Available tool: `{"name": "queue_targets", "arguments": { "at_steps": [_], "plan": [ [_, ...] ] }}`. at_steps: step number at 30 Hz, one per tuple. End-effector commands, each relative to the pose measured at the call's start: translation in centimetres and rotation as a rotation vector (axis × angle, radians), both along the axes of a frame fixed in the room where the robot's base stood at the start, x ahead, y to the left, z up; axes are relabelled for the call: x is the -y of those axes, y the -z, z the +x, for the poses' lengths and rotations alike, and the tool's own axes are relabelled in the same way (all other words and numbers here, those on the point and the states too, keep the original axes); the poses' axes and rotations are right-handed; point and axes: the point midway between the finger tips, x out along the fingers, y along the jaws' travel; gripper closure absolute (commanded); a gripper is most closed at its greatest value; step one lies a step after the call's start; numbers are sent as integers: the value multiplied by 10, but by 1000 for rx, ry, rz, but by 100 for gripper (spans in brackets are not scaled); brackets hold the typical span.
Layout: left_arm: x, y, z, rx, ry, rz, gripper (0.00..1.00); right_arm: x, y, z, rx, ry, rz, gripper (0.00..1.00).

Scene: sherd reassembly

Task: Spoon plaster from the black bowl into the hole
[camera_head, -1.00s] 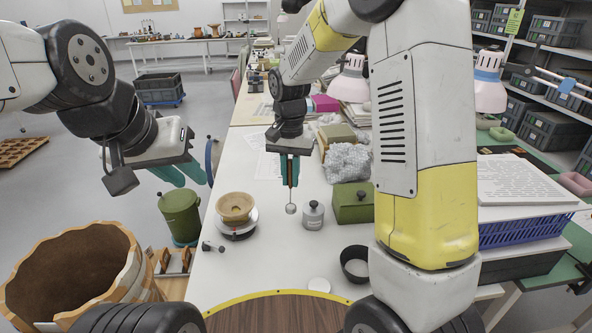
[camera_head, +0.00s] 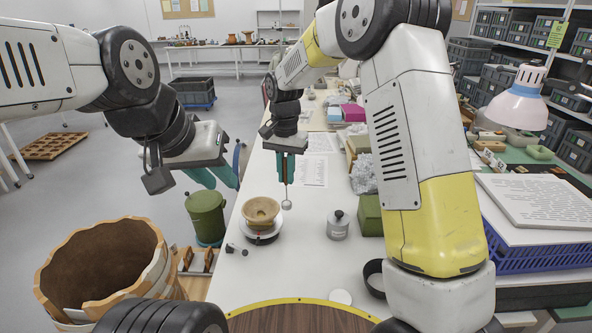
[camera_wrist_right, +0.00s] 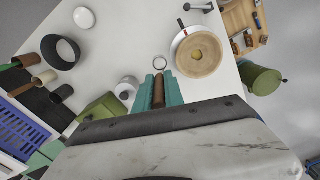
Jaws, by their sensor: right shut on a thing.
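My right gripper (camera_head: 287,168) is shut on a spoon (camera_head: 286,204) that hangs down over the white table. The spoon's round end is just right of a tan bowl-shaped vessel (camera_head: 262,210) on a white turntable (camera_head: 262,236). In the right wrist view the spoon end (camera_wrist_right: 159,62) is beside the vessel (camera_wrist_right: 198,68), which has a yellow patch inside. I cannot tell whether the spoon carries plaster, nor make out a hole clearly. The black bowl (camera_head: 374,280) is partly behind my right arm; the wrist view shows it whole (camera_wrist_right: 61,53). My left gripper (camera_head: 220,178) is open and empty, off the table's left edge.
A grey lidded jar (camera_head: 338,226) and a green box (camera_head: 370,215) stand right of the spoon. A white disc (camera_head: 341,297) lies near the front. A green bin (camera_head: 206,214) and a large wooden tub (camera_head: 100,262) stand left of the table.

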Motion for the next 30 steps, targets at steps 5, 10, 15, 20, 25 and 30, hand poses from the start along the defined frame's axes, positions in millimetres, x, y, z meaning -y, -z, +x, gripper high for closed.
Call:
{"name": "queue_targets", "arguments": {
  "at_steps": [5,10,15,20,25,30],
  "plan": [
    [0,0,0,0,0,0,73,-16,0,10,1,-2,1,100],
    [0,0,0,0,0,0,73,-31,0,18,0,-1,0,100],
    [0,0,0,0,0,0,73,-45,0,27,0,-2,0,100],
    [0,0,0,0,0,0,73,-59,0,35,0,-1,0,100],
    [0,0,0,0,0,0,73,-73,0,45,0,-1,0,100],
    [0,0,0,0,0,0,73,-88,0,53,0,-2,0,100]
  ]
}}
